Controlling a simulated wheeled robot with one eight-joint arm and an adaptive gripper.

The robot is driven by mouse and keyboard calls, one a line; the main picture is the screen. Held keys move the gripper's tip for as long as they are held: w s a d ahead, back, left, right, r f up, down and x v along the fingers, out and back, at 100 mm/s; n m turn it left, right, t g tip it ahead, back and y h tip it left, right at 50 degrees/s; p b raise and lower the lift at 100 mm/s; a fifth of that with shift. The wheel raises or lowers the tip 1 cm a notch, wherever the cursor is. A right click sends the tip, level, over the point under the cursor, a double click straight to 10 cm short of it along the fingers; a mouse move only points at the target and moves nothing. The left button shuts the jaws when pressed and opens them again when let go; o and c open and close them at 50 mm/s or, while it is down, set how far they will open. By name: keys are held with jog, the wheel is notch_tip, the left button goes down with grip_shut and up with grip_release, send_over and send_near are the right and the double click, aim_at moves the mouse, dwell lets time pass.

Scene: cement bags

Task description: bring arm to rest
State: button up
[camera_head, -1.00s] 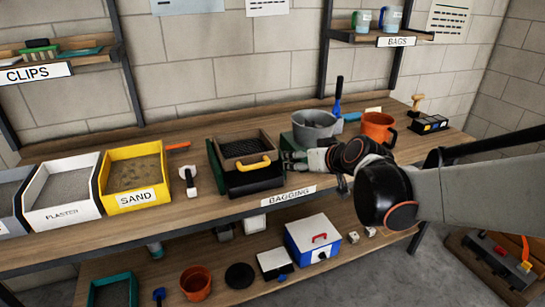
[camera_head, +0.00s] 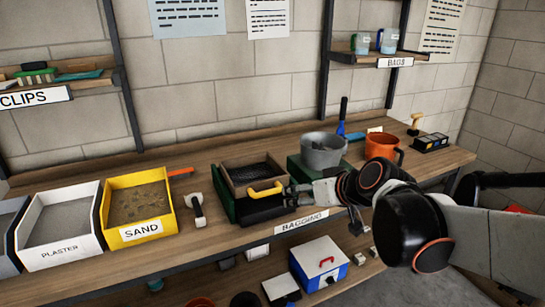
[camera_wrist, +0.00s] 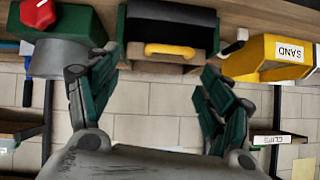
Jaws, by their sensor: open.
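My gripper (camera_wrist: 155,105) is open and empty in the wrist view, its two green fingers spread wide apart. In the head view my gripper (camera_head: 300,193) is near the front edge of the workbench (camera_head: 245,230), beside the black bin with a yellow handle (camera_head: 262,189). My arm reaches in from the right side of that view. In the wrist view the yellow handle (camera_wrist: 170,50) shows beyond the gap between the fingers. I cannot tell from the head view whether a finger touches the bin.
A grey pot (camera_head: 323,155) on a green stand, an orange pot (camera_head: 383,146) and a black tray (camera_head: 428,142) stand behind my arm. A sand bin (camera_head: 140,232) and a plaster bin (camera_head: 60,252) stand at the left.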

jog(key=s+d+f+m+g+h, duration=0.1)
jog(key=s+d+f+h, duration=0.1)
jog(key=s, duration=0.8)
jog(key=s+d+f+m+g+h, duration=0.1)
jog(key=s+d, duration=0.3)
jog(key=s, duration=0.6)
jog(key=shift+d+f+m+g+h, duration=0.2)
jog(key=shift+f+m+g+h, duration=0.2)
jog(key=shift+f+m+h, duration=0.3)
